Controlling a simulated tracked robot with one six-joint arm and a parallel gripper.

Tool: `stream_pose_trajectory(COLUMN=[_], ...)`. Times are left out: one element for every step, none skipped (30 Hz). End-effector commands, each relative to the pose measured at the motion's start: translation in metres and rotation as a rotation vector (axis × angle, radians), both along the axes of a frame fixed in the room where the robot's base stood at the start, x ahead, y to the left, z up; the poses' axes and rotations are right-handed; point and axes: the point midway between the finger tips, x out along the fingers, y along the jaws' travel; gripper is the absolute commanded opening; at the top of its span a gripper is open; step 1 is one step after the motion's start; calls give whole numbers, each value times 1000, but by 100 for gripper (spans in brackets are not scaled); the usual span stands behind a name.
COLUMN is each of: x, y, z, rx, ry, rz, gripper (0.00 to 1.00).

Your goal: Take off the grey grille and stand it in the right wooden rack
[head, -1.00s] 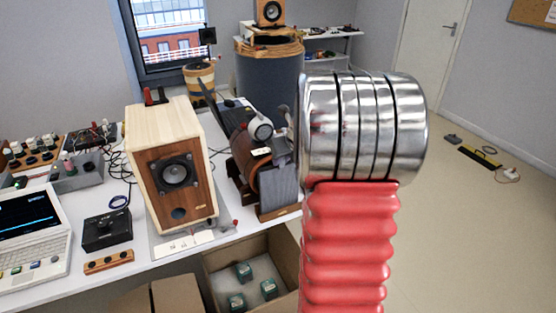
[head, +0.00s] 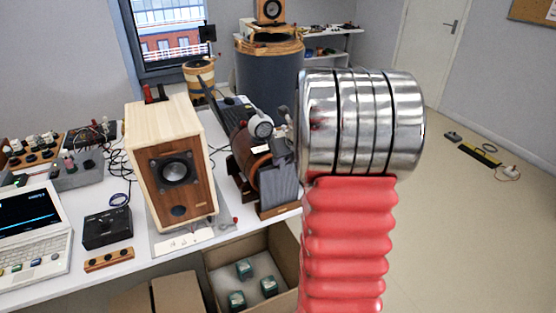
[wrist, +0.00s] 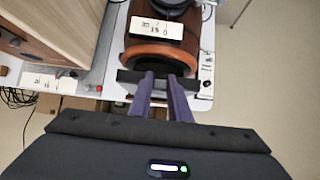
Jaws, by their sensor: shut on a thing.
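The speaker (head: 150,122) stands on the table with its front bare, so its driver and port show. The grey grille (head: 279,188) is upright, to the right of the speaker. Its lower edge is at a wooden rack (head: 278,212) near the table's edge; I cannot tell whether it rests in the slot. In the wrist view, the grille's top edge (wrist: 128,77) shows as a dark bar. My gripper (wrist: 165,78) is shut on that edge from above. In the head view my gripper is small and partly hidden by my arm.
A brown drum-shaped thing (wrist: 145,54) with a white label stands close behind the grille. An open carton (head: 225,292) with several small blocks sits below the table edge. A laptop (head: 25,235) and a black box (head: 107,228) are at left. Floor at right is mostly clear.

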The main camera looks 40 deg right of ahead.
Motion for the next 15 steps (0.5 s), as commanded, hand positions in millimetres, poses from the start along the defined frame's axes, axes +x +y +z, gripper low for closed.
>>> stream_pose_trajectory(x=[0,0,0,0,0,0,0,0,0,0,0,0,0,0,0], y=[0,0,0,0,0,0,0,0,0,0,0,0,0,0,0], z=[0,-1,-1,-2,-2,-2,-2,-2,-2,-2,-2,-2,-2,-2,-2], rx=[0,0,0,1,1,1,1,1,1,1,1,1,1,1,1], ry=[0,0,0,0,0,0,0,0,0,0,0,0,0,0,0], rz=[0,0,0,-1,-1,-1,-1,-1,-1,-1,-1,-1,-1,-1,-1], gripper=[0,0,0,0,0,0,18,20,23,25,27,30,32,34,37])
